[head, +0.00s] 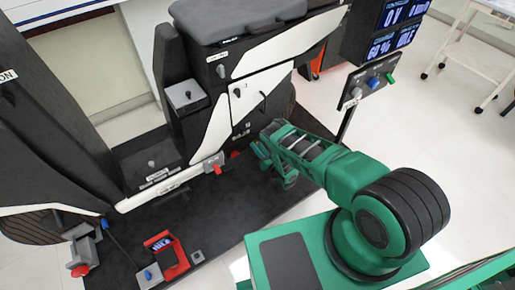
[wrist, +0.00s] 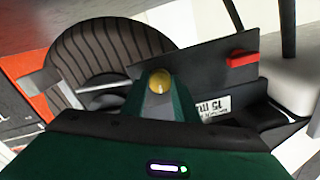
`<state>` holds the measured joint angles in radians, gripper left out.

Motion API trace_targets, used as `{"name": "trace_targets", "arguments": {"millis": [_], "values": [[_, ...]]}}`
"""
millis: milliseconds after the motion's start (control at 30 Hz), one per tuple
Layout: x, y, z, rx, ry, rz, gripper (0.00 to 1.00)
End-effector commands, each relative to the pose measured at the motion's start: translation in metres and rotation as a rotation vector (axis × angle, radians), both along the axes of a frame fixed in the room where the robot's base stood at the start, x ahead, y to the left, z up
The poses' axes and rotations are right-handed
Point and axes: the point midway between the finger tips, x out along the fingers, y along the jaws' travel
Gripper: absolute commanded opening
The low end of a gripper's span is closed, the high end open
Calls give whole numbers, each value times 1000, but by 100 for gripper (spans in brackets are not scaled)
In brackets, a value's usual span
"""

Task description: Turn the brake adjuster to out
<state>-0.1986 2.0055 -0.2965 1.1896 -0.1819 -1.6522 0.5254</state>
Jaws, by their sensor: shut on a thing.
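My gripper (head: 265,150) is at the end of the green arm, low against the near side of the black and white chassis rig (head: 245,85). In the wrist view, my gripper (wrist: 160,92) is shut on a small yellow round knob (wrist: 160,80), which shows at the fingertips. This knob seems to be the brake adjuster, but no readable label names it. The fingers hide most of it, so its setting cannot be told. Behind it is a dark plate with a white label (wrist: 215,106), upside down, seemingly reading "15 mm".
A red handle (wrist: 242,58) sticks out right of the knob. A ribbed dark disc (wrist: 105,55) stands behind it on the left. A red lever (head: 216,169) is on the rig's lower edge.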

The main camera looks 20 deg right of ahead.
Motion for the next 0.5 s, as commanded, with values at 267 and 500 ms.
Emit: {"name": "trace_targets", "arguments": {"millis": [267, 500], "values": [[-4, -1, -5, -133, -33, -1, 5], [-4, -1, -5, -183, -48, 0, 5]]}}
